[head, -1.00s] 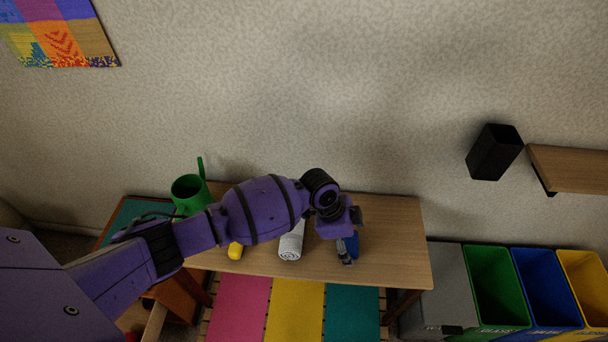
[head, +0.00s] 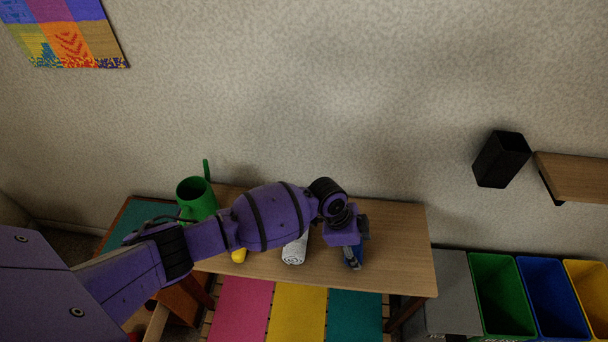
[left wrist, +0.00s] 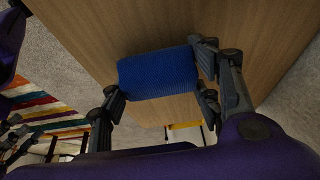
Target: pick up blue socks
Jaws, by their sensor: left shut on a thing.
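The blue socks (left wrist: 158,74) are a ribbed blue roll between the two fingers of my left gripper (left wrist: 160,90) in the left wrist view, with the wooden table top behind them. The left gripper is shut on them. In the head view my left gripper (head: 352,258) points down over the right part of the table (head: 395,255), and a bit of blue (head: 362,228) shows beside it. The gripper hides most of the socks there. I cannot tell whether they are clear of the table top.
Grey, green (head: 500,290), blue and yellow bins stand at the right. A black holder (head: 501,160) and a shelf (head: 575,177) are on the wall.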

